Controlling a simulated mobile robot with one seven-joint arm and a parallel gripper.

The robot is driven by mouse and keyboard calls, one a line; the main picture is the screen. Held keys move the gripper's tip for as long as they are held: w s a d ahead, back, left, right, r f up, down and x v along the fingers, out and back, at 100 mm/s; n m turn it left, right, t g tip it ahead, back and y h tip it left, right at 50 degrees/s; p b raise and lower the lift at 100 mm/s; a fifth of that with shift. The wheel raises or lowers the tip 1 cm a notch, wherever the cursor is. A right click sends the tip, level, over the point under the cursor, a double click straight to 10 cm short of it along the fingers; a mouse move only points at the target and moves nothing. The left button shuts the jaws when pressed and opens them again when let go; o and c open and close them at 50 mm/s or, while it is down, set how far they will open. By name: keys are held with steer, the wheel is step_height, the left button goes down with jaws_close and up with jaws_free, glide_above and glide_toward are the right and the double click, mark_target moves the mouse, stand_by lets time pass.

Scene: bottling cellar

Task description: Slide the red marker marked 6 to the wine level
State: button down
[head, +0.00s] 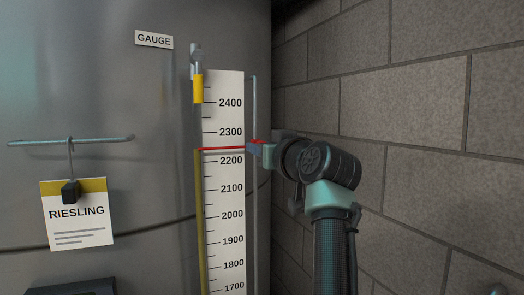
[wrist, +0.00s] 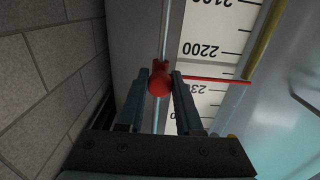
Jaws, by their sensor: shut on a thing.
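The red marker shows as a knob (wrist: 160,84) in the wrist view, on a thin vertical rod (wrist: 164,35). Its thin red pointer (head: 222,149) crosses the white scale (head: 229,188) between 2200 and 2300, roughly midway. My gripper (head: 259,147) is shut on the knob, with one finger on each side. The yellow wine column (head: 201,220) stands in the sight tube left of the scale. Its top appears about level with the pointer's tip in the head view. The marker's number cannot be read.
A stone block wall (head: 420,110) stands close on the right of my arm. A RIESLING card (head: 77,228) hangs from a bar (head: 70,141) on the steel tank at left. A yellow sleeve (head: 198,88) sits high on the tube. A GAUGE label (head: 154,40) is above.

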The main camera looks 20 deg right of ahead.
steer(key=c, duration=0.6)
jaws_free()
steer(key=s+b, duration=0.7)
steer(key=s, duration=0.6)
steer(key=shift+d, duration=0.2)
